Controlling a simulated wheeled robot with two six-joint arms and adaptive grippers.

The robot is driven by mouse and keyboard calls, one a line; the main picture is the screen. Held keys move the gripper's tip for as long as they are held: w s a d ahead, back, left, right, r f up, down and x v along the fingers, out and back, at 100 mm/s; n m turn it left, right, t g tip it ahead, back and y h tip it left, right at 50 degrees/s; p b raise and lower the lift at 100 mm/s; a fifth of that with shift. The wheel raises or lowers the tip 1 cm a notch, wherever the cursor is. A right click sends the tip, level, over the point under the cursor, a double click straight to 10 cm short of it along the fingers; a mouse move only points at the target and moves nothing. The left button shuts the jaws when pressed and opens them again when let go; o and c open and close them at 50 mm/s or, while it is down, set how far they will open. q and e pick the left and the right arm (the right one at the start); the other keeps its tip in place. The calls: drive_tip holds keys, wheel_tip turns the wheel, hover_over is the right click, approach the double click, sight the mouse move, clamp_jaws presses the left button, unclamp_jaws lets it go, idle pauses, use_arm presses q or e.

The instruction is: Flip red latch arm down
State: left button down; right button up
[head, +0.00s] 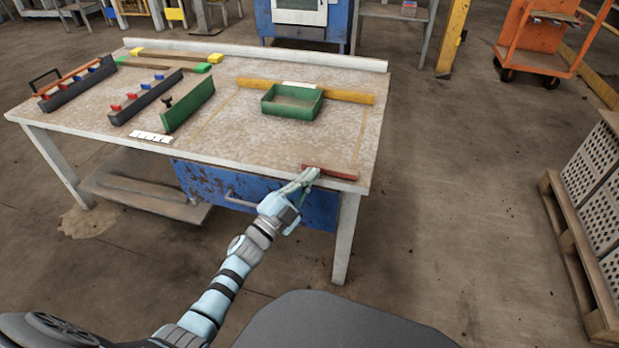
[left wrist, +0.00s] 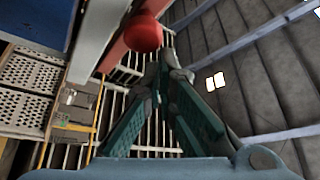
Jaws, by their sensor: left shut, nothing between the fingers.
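The red latch arm (head: 330,172) lies along the front right edge of the workbench in the head view. In the left wrist view it shows as a red bar (left wrist: 115,48) with a round red knob (left wrist: 143,33) at its end. My left gripper (head: 308,176) is at the bar's left end, by the bench's front edge. Its fingers (left wrist: 165,62) are shut with nothing between them, and their tips are close to the knob. I cannot tell whether they touch it. My right gripper is in neither view.
A green open tray (head: 268,110) stands on the workbench (head: 235,143) behind the latch. Dark racks with colored parts (head: 145,97) and a green block (head: 186,107) are on the left. A blue drawer (head: 262,200) is under the bench top.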

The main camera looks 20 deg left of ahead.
use_arm(q)
drive_tip(key=shift+r, duration=0.1)
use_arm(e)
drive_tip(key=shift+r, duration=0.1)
use_arm(q)
wheel_tip(320, 180, up, 4)
drive_tip(key=p, duration=0.5)
drive_tip(key=s+f, duration=0.5)
drive_tip(key=s, duration=0.4)
drive_tip(key=shift+s+d, duration=0.2)
drive_tip(key=shift+d, duration=0.15)
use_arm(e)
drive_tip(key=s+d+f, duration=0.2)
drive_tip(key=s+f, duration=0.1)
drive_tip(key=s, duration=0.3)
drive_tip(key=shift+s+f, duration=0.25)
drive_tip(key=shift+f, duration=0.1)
